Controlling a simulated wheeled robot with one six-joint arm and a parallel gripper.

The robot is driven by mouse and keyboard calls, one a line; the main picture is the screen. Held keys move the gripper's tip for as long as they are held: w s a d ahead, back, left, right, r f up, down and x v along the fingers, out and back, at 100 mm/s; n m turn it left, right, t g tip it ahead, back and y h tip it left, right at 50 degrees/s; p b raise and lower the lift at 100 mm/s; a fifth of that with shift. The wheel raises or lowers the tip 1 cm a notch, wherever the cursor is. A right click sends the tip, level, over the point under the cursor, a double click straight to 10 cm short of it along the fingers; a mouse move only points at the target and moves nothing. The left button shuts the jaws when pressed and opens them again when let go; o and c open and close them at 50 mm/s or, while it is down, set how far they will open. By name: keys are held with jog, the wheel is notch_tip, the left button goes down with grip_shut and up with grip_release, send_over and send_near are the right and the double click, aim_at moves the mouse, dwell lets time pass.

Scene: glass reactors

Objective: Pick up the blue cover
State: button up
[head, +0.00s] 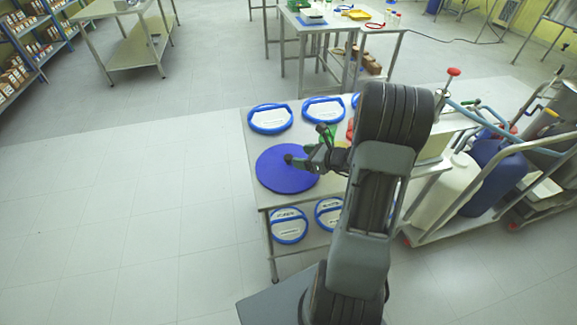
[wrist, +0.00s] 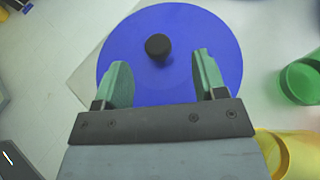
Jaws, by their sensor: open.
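The blue cover (head: 281,172) is a flat round disc lying on the metal table near its left edge. In the wrist view the cover (wrist: 205,40) has a black knob (wrist: 158,46) at its middle. My gripper (head: 304,157) is over the cover's right part in the head view. In the wrist view my gripper (wrist: 160,80) has its two green fingers apart and empty. The knob shows beyond the fingertips, roughly centred between them. I cannot tell how high the fingers are above the cover.
Blue-rimmed white lids (head: 270,118) lie behind the cover, and more (head: 288,225) are on the lower shelf. A green container (wrist: 301,80) and a yellow one (wrist: 290,155) stand to the right in the wrist view. A trolley with jugs (head: 447,190) is at right.

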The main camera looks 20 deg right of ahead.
aim_at(289, 157)
jog(key=shift+f+p+x, duration=0.2)
jog(key=shift+p+x, duration=0.35)
jog(key=shift+x, duration=2.25)
jog(key=shift+s+a, duration=0.1)
jog(key=shift+s, duration=0.05)
grip_shut()
